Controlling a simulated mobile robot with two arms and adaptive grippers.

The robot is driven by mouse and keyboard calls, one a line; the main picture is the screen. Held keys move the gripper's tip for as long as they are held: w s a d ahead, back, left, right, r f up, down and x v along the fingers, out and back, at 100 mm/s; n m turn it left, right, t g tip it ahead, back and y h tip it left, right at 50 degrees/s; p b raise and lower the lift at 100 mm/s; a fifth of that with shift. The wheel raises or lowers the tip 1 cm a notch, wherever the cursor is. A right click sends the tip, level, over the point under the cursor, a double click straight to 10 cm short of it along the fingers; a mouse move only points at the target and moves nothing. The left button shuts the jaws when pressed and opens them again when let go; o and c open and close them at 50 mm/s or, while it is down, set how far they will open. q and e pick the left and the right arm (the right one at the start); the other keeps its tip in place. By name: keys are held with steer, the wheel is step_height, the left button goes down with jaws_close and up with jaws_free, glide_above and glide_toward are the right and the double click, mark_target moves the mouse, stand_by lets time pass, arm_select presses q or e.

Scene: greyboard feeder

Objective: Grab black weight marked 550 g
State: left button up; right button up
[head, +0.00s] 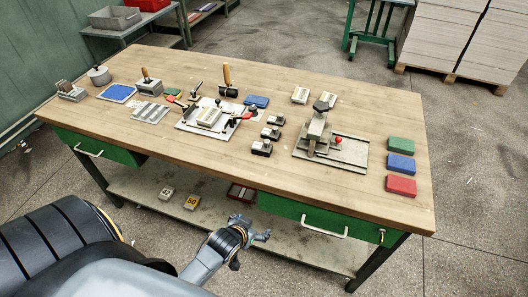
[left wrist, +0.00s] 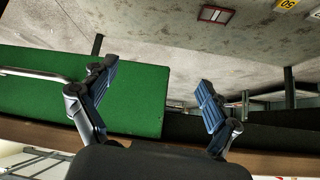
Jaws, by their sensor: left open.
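Three small black weights stand in a row near the middle of the tabletop in the head view: a front one (head: 261,148), a middle one (head: 270,132) and a back one (head: 276,120). Their markings are too small to read, so I cannot tell which is 550 g. My left gripper (head: 252,229) is below the table's front edge, in front of the lower shelf, apart from the weights. In the left wrist view it (left wrist: 155,76) is open and empty, near a green drawer (left wrist: 70,85). No black weight shows there. My right gripper is not in view.
The wooden tabletop (head: 370,130) has a front edge above my left gripper. A clamp fixture (head: 318,130) stands right of the weights, a plate with red-tipped clamps (head: 190,122) to their left. Light blocks, one marked 50 (head: 192,202), sit on the lower shelf (head: 140,190).

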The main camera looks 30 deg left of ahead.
arm_select(q)
steer(key=w+a+r+t, duration=0.1)
steer(key=r, duration=0.2)
steer(key=w+a+r+t, duration=0.1)
steer(key=w+r, duration=0.1)
steer(key=r, duration=0.2)
steer(key=w+a+r+n+t+y, duration=0.1)
steer(key=r, duration=0.3)
steer(key=shift+w+r+b, duration=0.1)
steer(key=shift+w+b, duration=0.2)
steer(key=shift+b, duration=0.1)
steer(key=n+t+y, duration=0.1)
steer(key=t, duration=0.1)
glide_toward(261, 148)
steer(key=x, duration=0.4)
steer(key=shift+w+a, duration=0.15)
steer(key=shift+w, duration=0.2)
steer(key=shift+x, duration=1.1)
steer(key=p+x, duration=0.1)
steer(key=x, duration=0.3)
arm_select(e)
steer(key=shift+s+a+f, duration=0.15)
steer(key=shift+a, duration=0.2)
